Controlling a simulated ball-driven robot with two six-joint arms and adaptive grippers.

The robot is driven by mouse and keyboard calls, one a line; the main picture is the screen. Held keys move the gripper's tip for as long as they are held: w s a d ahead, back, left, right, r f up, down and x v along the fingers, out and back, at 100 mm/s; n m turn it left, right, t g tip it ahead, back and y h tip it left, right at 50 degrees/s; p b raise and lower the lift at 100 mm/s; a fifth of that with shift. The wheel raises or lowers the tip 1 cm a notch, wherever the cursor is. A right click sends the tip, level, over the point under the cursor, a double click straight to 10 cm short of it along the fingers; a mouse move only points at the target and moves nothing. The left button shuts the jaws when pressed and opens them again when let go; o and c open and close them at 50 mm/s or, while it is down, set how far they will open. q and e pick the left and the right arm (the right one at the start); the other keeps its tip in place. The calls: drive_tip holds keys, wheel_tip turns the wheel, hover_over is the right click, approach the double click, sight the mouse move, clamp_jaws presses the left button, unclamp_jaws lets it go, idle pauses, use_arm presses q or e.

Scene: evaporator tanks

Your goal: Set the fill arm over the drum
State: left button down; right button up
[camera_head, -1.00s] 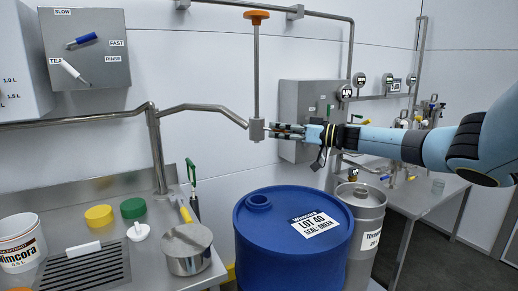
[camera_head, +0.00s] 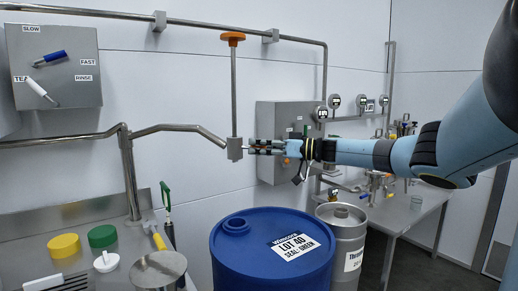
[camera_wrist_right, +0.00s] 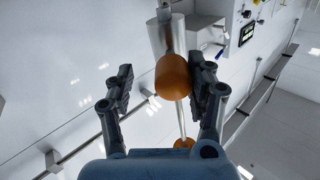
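The fill arm (camera_head: 180,129) is a bent steel pipe on an upright post. It ends in a small metal block (camera_head: 235,149) with a vertical rod topped by an orange knob (camera_head: 232,39). In the picture this end lines up above the raised opening of the blue drum (camera_head: 272,255), well above its lid; depth is unclear. My right gripper (camera_head: 262,147) is at the block's right side. In the right wrist view, its fingers (camera_wrist_right: 160,85) stand either side of an orange rounded grip (camera_wrist_right: 173,77), with a gap on the left. My left gripper is out of view.
A steel keg (camera_head: 343,237) stands close right of the drum. The bench (camera_head: 140,240) at left holds yellow and green lids and a steel pot (camera_head: 158,271). A grey control box (camera_head: 283,125) is on the wall behind my gripper.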

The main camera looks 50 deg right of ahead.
drive_tip(key=shift+s+a+f, duration=0.1)
drive_tip(key=shift+s+a, duration=0.05)
drive_tip(key=shift+s, duration=0.25)
drive_tip(key=v, duration=1.1)
drive_tip(key=shift+d, duration=0.25)
drive_tip(key=shift+s, duration=0.15)
